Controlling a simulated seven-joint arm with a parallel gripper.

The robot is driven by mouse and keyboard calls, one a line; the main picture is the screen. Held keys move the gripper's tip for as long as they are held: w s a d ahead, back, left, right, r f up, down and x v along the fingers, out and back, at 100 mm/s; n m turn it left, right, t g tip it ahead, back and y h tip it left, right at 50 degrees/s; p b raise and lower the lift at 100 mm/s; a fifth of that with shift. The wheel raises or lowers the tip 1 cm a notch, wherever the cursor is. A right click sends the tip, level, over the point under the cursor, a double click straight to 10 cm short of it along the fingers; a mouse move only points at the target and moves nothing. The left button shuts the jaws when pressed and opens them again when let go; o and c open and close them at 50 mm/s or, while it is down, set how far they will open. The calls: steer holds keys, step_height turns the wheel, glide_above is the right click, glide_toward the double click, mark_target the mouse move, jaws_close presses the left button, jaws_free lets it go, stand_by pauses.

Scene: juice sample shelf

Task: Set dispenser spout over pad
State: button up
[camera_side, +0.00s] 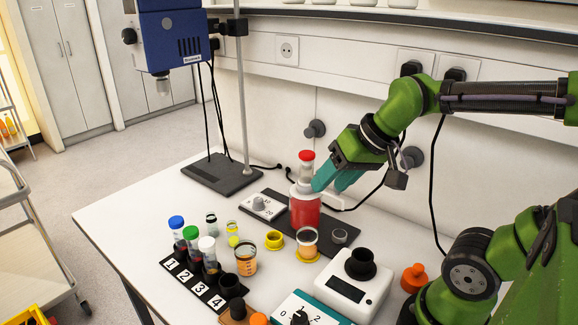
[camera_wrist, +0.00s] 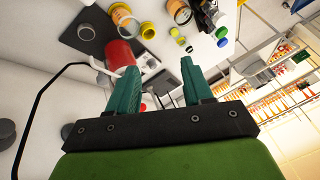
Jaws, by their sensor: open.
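The dispenser (camera_side: 305,208) is a red vessel with a white collar and a red-capped clear top. It stands upright on a dark mat (camera_side: 344,249). Its red body shows in the wrist view (camera_wrist: 119,53), beyond my left finger. In the wrist view (camera_wrist: 160,82) the fingers are apart with nothing held; contact is unclear.
A beaker in a yellow ring (camera_side: 306,240) and an empty yellow ring (camera_side: 275,240) stand in front of the dispenser. A white knobbed box (camera_side: 262,206) is to its left. Capped vials and a white device (camera_side: 350,290) fill the front. A metal stand pole (camera_side: 241,90) rises behind left.

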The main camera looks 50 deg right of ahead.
steer(key=w+d+r+n+g+h, duration=0.1)
steer(key=w+d+r+n+g, duration=0.1)
steer(key=w+d+r+g, duration=0.3)
steer(key=w+d+r+n+g, duration=0.1)
steer(key=d+r+n, duration=0.15)
steer(key=d, duration=0.55)
step_height(320, 180, down, 16)
steer(key=shift+s+a+f, duration=0.15)
jaws_close()
